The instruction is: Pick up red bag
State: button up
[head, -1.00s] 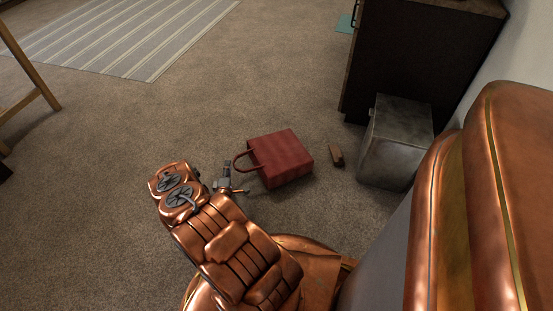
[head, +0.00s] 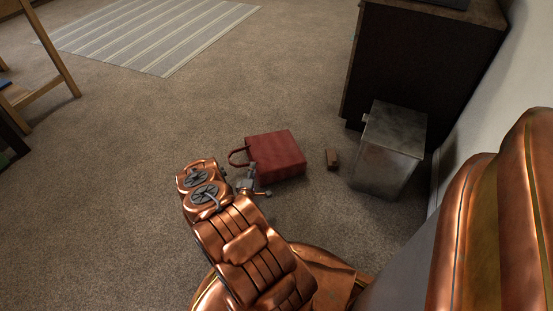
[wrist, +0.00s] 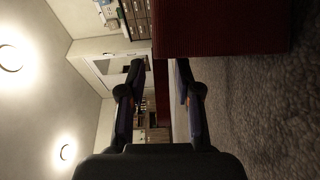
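The red bag (head: 275,157) lies on the carpet in the head view, its looped handle (head: 235,155) pointing left. My gripper (head: 252,184) is low beside the bag's near left side, close to the handle. In the wrist view, the bag's dark red body (wrist: 220,28) fills the top right. A narrow red strip, likely the handle (wrist: 162,95), shows between the two fingers of my gripper (wrist: 158,88). The fingers are apart, with a gap on each side of the strip. I cannot tell how deep the strip lies between them.
A small brown block (head: 332,159) lies right of the bag. A grey metal bin (head: 390,150) stands beyond it, by a dark cabinet (head: 420,70) and the wall. A striped rug (head: 150,35) lies at the back left. Carpet left of the bag is clear.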

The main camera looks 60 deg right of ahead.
aim_at(254, 158)
jog(key=shift+x, duration=0.85)
jog(key=shift+w+d+b, duration=0.4)
jog(key=shift+w, duration=0.15)
jog(key=b+x, duration=0.2)
jog(key=x, duration=0.1)
jog(key=shift+w+d+f, duration=0.1)
jog(key=shift+d, duration=0.2)
jog(key=shift+w+d, duration=0.1)
jog(key=shift+d, duration=0.25)
grip_shut()
